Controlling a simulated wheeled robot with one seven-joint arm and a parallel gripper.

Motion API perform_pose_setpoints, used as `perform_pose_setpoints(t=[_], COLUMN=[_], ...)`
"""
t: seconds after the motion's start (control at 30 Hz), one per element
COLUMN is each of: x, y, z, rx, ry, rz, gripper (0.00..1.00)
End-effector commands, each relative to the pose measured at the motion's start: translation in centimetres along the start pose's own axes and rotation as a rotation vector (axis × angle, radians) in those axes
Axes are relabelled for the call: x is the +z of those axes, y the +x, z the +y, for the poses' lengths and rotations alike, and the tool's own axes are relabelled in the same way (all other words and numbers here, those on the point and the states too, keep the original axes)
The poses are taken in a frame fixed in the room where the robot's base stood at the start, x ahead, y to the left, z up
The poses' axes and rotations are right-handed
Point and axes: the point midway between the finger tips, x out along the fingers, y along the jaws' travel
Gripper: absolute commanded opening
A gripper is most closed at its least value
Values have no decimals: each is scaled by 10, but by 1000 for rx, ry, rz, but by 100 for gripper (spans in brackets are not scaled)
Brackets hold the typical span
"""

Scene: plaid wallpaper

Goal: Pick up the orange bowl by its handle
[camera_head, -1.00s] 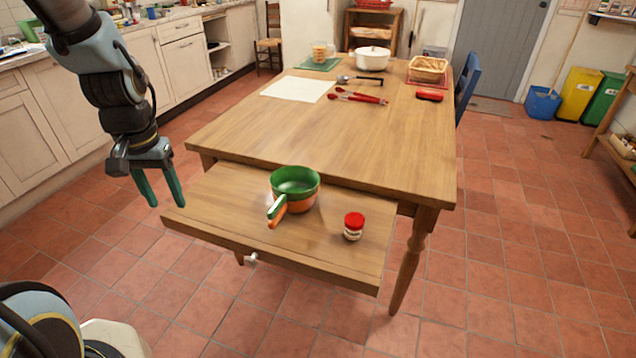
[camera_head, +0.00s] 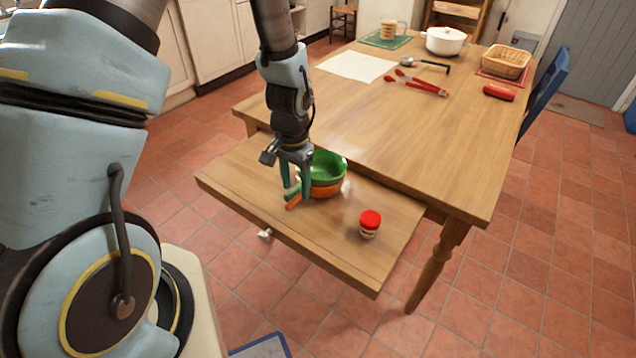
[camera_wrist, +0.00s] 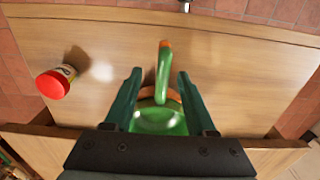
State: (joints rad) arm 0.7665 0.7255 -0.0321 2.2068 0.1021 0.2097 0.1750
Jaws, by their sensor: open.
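The orange bowl (camera_head: 328,192) sits on the pulled-out drawer board, with a green bowl (camera_head: 330,167) stacked in it. Both handles point toward the front left, the green handle above the orange handle (camera_head: 292,204). In the wrist view, the green handle (camera_wrist: 162,75) covers most of the orange one; an orange tip (camera_wrist: 165,43) and slivers of the orange rim (camera_wrist: 174,95) show. My gripper (camera_head: 297,188) is open and points down at the handles. In the wrist view, its fingers (camera_wrist: 159,76) stand on either side of the handles, with visible gaps.
A jar with a red lid (camera_head: 370,223) stands on the board to the right of the bowls; it shows at the left in the wrist view (camera_wrist: 55,82). The table (camera_head: 400,130) rises behind the board. Red tongs (camera_head: 418,84) and other items lie farther back.

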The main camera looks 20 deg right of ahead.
Motion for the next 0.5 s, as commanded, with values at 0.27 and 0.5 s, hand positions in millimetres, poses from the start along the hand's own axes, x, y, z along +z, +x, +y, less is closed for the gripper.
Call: perform_pose_setpoints(t=[0.27, 0.5], x=[2, 2], y=[30, 48], z=[-3, -3], rx=[1, 0], ry=[0, 0], rz=[-5, -2], gripper=[56, 56])
